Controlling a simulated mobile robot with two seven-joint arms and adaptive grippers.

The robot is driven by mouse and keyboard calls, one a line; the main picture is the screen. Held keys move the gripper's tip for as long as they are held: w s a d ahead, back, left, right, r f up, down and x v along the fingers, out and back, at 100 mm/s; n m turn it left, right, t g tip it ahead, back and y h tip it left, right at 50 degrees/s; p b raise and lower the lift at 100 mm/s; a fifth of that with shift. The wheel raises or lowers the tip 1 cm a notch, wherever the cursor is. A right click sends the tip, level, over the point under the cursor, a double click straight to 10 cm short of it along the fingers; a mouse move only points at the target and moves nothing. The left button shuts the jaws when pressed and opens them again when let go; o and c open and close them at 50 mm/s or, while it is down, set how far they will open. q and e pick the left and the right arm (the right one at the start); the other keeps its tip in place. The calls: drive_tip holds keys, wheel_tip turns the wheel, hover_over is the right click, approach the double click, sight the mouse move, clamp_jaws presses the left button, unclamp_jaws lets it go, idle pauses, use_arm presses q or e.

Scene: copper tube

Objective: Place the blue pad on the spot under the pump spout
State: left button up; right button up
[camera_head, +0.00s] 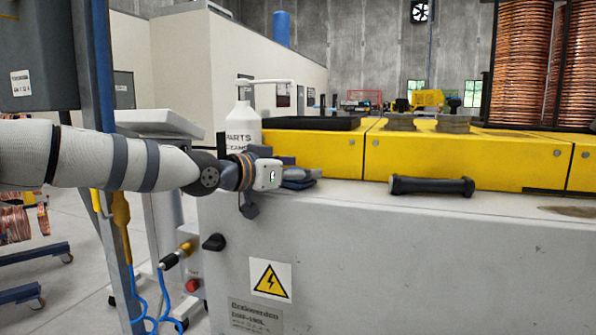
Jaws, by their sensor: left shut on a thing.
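The blue pad (299,180) shows as a dark blue-grey, folded shape at the left end of the grey machine's top ledge. My left gripper (272,176) is shut on it, and the gripper body hides the pad's left part. The white pump bottle (243,126), lettered "PARTS", stands just behind my left gripper. Its pump spout (268,82) points right, above and behind the pad. The bottle's lower part and the spot under the spout are hidden by my gripper. I cannot tell whether the pad touches the ledge. My right gripper is out of view.
A dark bar-shaped handle (432,186) lies on the ledge (350,194) to the right. Yellow housings (450,157) and a black tray (312,123) stand behind. Copper coils (521,62) rise at the back right. A blue post (102,65) stands at left.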

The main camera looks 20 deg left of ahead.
use_arm(q)
drive_tip(key=shift+f, duration=0.2)
drive_tip(key=o, duration=1.2)
drive_tip(key=shift+o, duration=0.2)
drive_tip(key=shift+s+a+r, duration=0.1)
drive_tip(key=shift+r, duration=0.2)
drive_tip(key=p+v, duration=0.3)
drive_tip(key=v, duration=0.8)
drive_tip(key=shift+s, duration=0.35)
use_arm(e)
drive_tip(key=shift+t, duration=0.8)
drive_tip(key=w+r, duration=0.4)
use_arm(q)
drive_tip(key=shift+a, duration=0.1)
